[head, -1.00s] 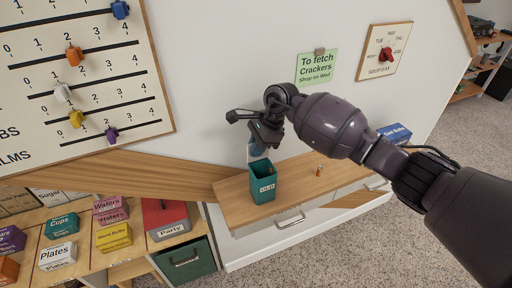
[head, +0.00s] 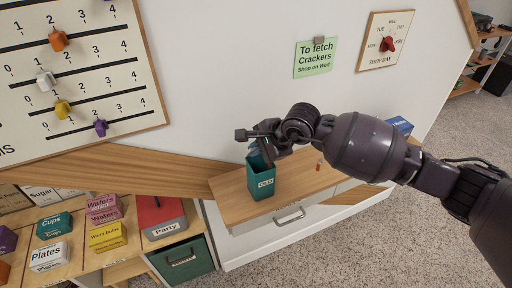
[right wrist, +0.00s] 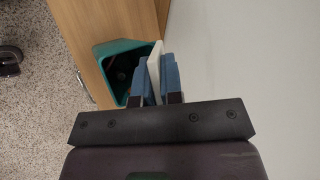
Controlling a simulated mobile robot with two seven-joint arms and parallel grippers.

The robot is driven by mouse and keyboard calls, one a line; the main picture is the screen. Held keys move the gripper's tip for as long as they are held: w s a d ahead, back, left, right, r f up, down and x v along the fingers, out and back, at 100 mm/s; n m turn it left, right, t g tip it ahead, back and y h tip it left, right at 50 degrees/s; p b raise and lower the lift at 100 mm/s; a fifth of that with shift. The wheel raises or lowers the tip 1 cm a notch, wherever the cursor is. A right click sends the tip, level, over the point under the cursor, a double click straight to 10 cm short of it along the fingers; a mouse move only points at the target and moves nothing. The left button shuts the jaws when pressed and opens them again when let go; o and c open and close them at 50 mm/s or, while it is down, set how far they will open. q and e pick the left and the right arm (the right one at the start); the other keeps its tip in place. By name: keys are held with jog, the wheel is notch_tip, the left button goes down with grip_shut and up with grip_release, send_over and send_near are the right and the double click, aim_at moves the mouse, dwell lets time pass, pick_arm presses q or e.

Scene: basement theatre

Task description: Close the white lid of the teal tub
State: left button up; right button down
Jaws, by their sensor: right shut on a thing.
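The teal tub (head: 262,184), with a white label on its front, stands upright on the wooden top of a low white cabinet by the wall. In the right wrist view the tub (right wrist: 112,55) is open at the top, with its inside dark. The white lid (right wrist: 154,72) stands on edge at the tub's wall-side rim. My right gripper (head: 256,154) is at the tub's top, and its blue fingers (right wrist: 156,80) are shut on the lid, one on each side. In the head view the gripper hides the lid. My left gripper is not in view.
A small orange item (head: 319,166) stands on the wooden cabinet top (head: 232,205) right of the tub. A blue box (head: 400,124) is farther right, partly behind my arm. The wall is close behind the tub. Labelled boxes and a green drawer (head: 184,260) are at lower left.

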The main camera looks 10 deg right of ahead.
jog(key=shift+s+d+f+t, duration=0.1)
jog(key=shift+s+f+t, duration=0.1)
jog(key=shift+t, duration=0.2)
jog(key=shift+y, duration=0.3)
jog(key=c, duration=1.3)
grip_release()
jog(key=shift+o, duration=0.2)
jog(key=shift+r, duration=0.1)
